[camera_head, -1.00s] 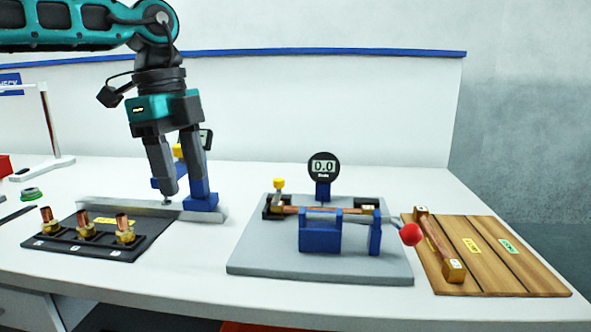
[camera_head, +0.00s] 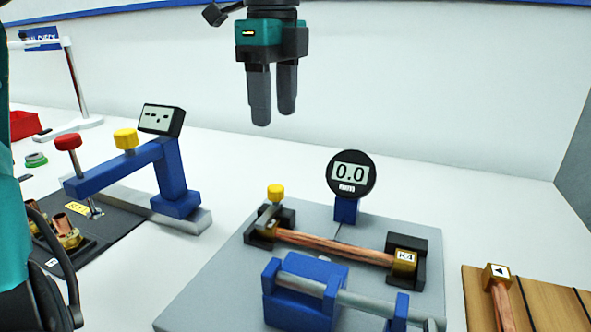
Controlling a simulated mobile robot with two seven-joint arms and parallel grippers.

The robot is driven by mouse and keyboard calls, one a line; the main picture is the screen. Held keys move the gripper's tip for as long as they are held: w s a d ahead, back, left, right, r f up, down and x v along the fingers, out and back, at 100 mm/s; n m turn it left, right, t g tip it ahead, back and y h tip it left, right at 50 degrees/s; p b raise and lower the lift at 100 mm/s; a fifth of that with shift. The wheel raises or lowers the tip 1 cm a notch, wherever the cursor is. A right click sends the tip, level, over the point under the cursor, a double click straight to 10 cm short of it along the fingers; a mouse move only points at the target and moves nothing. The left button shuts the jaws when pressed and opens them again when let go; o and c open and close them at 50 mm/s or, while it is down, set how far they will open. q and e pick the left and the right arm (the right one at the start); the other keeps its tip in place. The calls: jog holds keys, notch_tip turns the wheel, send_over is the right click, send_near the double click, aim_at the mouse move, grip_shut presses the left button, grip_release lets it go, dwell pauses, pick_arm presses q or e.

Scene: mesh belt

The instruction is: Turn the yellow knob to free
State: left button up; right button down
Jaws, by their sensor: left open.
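A yellow knob (camera_head: 275,192) stands on a post at the left end of the grey gauge fixture, by the black cradle that holds one end of a copper bar (camera_head: 330,246). Another yellow knob (camera_head: 125,138) sits on top of the blue arm (camera_head: 130,168) of the stand at the left. My left gripper (camera_head: 274,116) points down with its fingers parted slightly. It is empty, above the fixture's yellow knob in the picture and apart from it. My right gripper is not in view.
A round gauge (camera_head: 351,174) reading 0.0 stands behind the copper bar. A blue clamp (camera_head: 305,285) with a grey rod is in front. A red knob (camera_head: 68,142) and a small display (camera_head: 161,120) top the left stand. A wooden board (camera_head: 555,308) lies at the right.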

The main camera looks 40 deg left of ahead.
aim_at(275, 187)
pick_arm(q)
notch_tip(275, 187, down, 13)
jog(key=shift+s+r+b, duration=0.15)
jog(key=shift+b, duration=1.1)
jog(key=shift+c, duration=0.2)
grip_shut()
